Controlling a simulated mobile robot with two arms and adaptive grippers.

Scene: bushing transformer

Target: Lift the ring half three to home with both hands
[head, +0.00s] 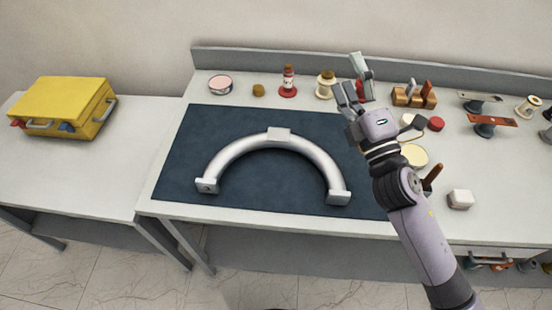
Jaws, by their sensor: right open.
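The ring half (314,153) is a pale grey metal half ring with a block at its top and a foot at each end. It lies on a dark blue mat (250,195) on the workbench, its open side towards me. My right gripper (352,75) is open and empty. In the picture it is above and to the right of the ring half, near the back of the bench, and apart from the ring half. My right arm hides the right part of the mat. My left gripper is not in view.
A yellow case (62,105) stands on the left table. Along the bench's back are a round tin (220,84), a red bottle (288,82), a spool (325,85) and a wooden tool block (413,98). A white block (460,199) sits at the right. The mat's left side is clear.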

